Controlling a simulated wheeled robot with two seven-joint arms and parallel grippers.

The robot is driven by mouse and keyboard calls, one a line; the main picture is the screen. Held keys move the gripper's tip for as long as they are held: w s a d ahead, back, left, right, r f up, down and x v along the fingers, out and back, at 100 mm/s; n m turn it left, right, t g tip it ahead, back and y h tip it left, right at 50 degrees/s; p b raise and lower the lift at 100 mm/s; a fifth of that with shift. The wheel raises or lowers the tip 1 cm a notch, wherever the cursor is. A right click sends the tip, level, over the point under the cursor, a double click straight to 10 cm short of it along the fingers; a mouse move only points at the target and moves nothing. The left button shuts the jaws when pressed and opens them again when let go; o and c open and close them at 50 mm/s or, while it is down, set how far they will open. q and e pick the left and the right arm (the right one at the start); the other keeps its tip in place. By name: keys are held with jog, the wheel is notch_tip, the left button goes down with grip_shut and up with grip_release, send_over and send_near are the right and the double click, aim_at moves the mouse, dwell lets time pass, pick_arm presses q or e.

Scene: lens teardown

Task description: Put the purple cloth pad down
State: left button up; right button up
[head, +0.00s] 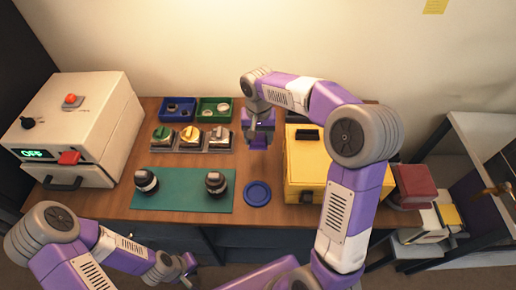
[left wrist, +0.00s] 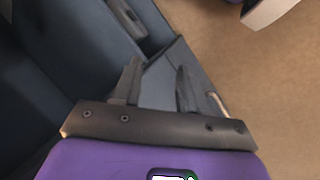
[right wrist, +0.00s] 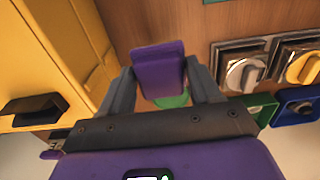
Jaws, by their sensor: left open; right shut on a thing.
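The purple cloth pad (right wrist: 158,72) is between the fingertips of my right gripper (right wrist: 162,88), which is shut on it. A green patch shows just behind the pad; I cannot tell what it belongs to. In the head view the pad (head: 258,142) hangs below my right gripper (head: 259,127), above the wooden table between the switch row and the yellow box. Whether the pad touches the table is unclear. My left gripper (head: 190,268) is open and empty in front of the table; its spread fingers also show in the left wrist view (left wrist: 158,85).
A blue round dish (head: 257,193) lies in front of the pad. A green mat (head: 185,203) with two lenses (head: 146,181) is at front left. The yellow box (head: 310,165) stands close on the right. Switches (head: 192,138) and blue and green trays (head: 214,120) are left.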

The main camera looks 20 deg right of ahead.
aim_at(258, 159)
notch_tip(258, 159, down, 9)
jog(key=shift+r+b, duration=0.2)
jog(key=shift+b, duration=0.85)
jog(key=o, duration=1)
jog(key=shift+f, duration=0.25)
notch_tip(258, 159, up, 8)
jog(key=shift+w+d+f+p, duration=0.1)
jog(key=shift+f+p, duration=0.05)
jog(key=shift+p, duration=1.05)
